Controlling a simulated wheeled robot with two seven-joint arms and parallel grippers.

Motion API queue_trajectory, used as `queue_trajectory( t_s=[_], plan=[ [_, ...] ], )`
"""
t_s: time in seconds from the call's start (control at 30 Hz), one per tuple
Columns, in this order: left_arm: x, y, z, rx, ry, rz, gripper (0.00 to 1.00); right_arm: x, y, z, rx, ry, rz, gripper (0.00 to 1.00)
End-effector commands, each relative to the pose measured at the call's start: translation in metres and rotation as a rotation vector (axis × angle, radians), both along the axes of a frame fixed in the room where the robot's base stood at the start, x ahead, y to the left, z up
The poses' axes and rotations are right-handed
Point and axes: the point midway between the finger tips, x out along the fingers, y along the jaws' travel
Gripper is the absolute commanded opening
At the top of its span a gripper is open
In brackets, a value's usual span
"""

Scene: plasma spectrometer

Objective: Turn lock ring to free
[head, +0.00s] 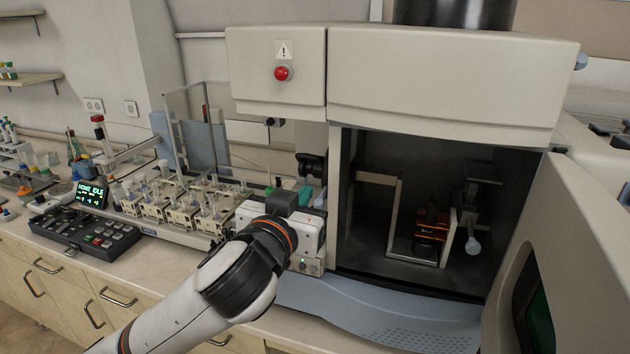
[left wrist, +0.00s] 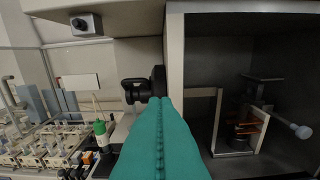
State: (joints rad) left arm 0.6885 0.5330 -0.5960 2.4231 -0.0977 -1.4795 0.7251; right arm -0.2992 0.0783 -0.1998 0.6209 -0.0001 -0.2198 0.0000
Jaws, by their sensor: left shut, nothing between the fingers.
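My left gripper (head: 305,196) has teal fingers pressed together and empty; they fill the lower middle of the left wrist view (left wrist: 166,105). A black knob-like fitting (head: 312,165) on the instrument's side, left of the open chamber, is just beyond the fingertips; it also shows in the left wrist view (left wrist: 138,92). I cannot tell if they touch. Inside the chamber is a black part with orange bands (head: 432,222), in a pale frame; it also shows in the left wrist view (left wrist: 245,128). Which part is the lock ring is not clear. My right gripper is not in view.
The chamber door (head: 570,240) stands open at right. A pale blue ledge (head: 385,315) lies below the chamber. A sampler with several vials (head: 180,200), a control panel (head: 85,230) and a small screen (head: 91,193) stand at left. A pale-knobbed lever (head: 472,244) is inside the chamber.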

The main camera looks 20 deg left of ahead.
Motion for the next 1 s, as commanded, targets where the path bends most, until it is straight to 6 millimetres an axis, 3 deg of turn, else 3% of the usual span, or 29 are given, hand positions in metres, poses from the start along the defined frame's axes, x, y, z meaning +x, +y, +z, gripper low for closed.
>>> queue_trajectory(
  t_s=[0.1, 0.3, 0.4, 0.6, 1.0],
  plan=[
    [0.029, 0.001, 0.000, 0.002, 0.002, 0.005, 0.00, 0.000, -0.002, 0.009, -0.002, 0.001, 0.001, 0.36],
    [0.069, 0.000, -0.004, 0.002, 0.001, 0.005, 0.00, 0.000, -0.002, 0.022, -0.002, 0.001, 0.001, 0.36],
    [0.069, 0.001, -0.025, 0.003, 0.004, 0.004, 0.00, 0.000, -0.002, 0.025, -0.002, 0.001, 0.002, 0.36],
    [0.072, 0.001, -0.042, 0.001, 0.000, 0.003, 0.00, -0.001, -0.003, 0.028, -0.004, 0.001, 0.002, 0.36],
    [0.072, 0.001, -0.046, -0.001, -0.001, 0.003, 0.00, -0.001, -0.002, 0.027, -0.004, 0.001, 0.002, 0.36]
  ],
)
